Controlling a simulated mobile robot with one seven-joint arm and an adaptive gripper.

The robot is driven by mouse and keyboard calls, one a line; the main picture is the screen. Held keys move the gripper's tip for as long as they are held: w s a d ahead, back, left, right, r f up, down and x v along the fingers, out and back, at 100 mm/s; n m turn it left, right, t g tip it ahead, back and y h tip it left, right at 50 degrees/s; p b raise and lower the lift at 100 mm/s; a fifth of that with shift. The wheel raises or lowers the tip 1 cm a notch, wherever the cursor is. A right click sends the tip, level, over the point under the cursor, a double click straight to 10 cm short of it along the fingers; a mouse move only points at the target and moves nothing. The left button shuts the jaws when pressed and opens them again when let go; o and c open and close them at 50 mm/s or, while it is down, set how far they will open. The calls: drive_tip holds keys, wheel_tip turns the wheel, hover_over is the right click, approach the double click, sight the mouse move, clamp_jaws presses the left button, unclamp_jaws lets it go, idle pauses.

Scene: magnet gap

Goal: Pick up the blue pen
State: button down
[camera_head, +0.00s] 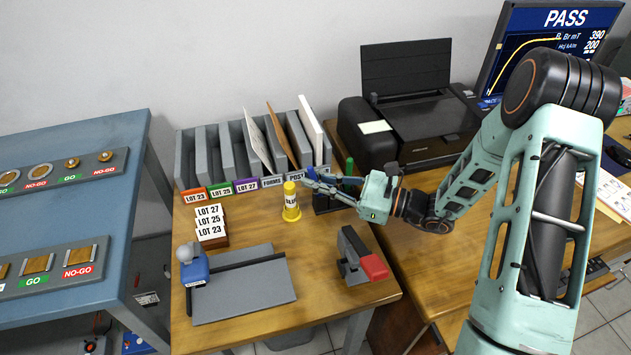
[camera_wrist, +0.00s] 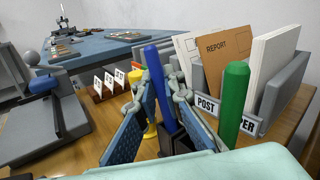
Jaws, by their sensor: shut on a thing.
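The blue pen (camera_wrist: 155,75) stands upright, slightly tilted, between the fingertips of my gripper (camera_wrist: 163,88) in the wrist view. My gripper is shut on it below its top end. The pen's lower part runs down toward the black pen holder (camera_wrist: 178,143); whether its bottom end is still inside cannot be told. In the head view my gripper (camera_head: 316,180) reaches in from the right over the black holder (camera_head: 324,204), and its fingers make the pen hard to pick out there.
A green pen (camera_wrist: 234,100) stands close to the right of my gripper.

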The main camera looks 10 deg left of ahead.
sight(308, 169)
drive_tip(key=r, duration=0.2)
drive_tip(key=a+r+p, duration=0.1)
drive_tip(key=r, duration=0.1)
drive_tip(key=s+r, duration=0.1)
drive_tip(key=r, duration=0.1)
drive_tip(key=shift+a+r, duration=0.15)
drive_tip(key=shift+r, duration=0.2)
drive_tip(key=s+d, duration=0.2)
drive_tip(key=d, duration=1.1)
drive_tip(key=w+a+m+y+b, duration=0.15)
drive_tip(key=w+a, duration=0.25)
drive_tip(key=a, duration=0.6)
drive_tip(key=shift+y, duration=0.25)
drive_tip(key=f+b, duration=0.5)
drive_tip(key=shift+s+a+f+b, duration=0.1)
drive_tip(key=shift+a+f+b, duration=0.1)
drive_tip(key=shift+f+b, duration=0.15)
drive_tip(key=shift+f+b, duration=0.3)
drive_tip(key=shift+f, duration=0.3)
drive_tip(key=c, duration=2)
unclamp_jaws()
drive_tip(key=shift+o, duration=0.2)
